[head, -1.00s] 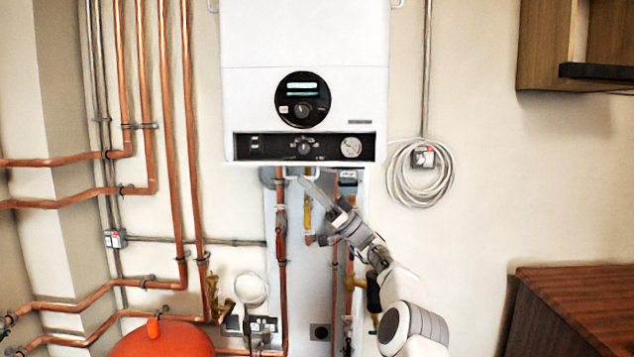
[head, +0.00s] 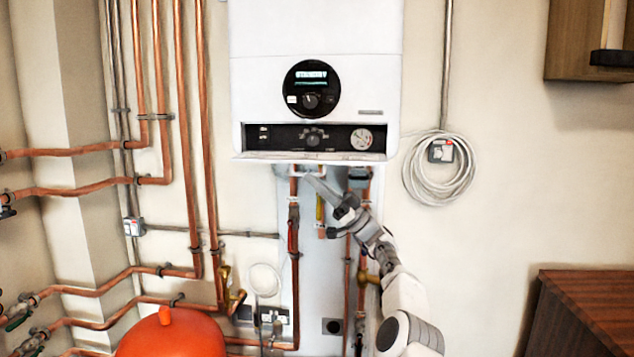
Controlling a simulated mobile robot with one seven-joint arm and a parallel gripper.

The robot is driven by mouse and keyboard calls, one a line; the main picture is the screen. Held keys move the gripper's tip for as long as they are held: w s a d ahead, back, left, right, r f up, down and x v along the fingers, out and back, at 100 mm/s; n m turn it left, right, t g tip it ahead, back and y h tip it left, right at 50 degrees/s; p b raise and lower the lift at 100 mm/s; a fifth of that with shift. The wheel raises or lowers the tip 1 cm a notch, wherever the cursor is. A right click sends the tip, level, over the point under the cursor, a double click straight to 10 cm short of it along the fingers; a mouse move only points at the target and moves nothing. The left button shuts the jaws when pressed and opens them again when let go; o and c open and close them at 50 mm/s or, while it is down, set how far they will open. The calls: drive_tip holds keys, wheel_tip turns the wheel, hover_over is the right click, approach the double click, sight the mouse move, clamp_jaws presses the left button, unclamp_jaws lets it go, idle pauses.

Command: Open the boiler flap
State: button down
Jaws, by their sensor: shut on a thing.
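The white boiler (head: 315,85) hangs on the wall in the middle of the head view. Its flap (head: 300,158) shows as a thin white ledge, lowered and seen nearly edge-on along the boiler's bottom. The dark control strip (head: 285,138) above the flap is uncovered, with a knob and a round gauge in view. My gripper (head: 312,180) is just under the flap, reaching up from the lower right. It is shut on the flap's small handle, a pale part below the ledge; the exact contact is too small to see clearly.
Copper pipes (head: 294,240) run down below the boiler, close beside my gripper. A red tank (head: 170,335) stands at the lower left. A coiled white cable (head: 440,178) hangs on the right wall, above a wooden cabinet (head: 590,305).

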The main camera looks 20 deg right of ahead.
drive_tip(key=c, duration=0.9)
unclamp_jaws()
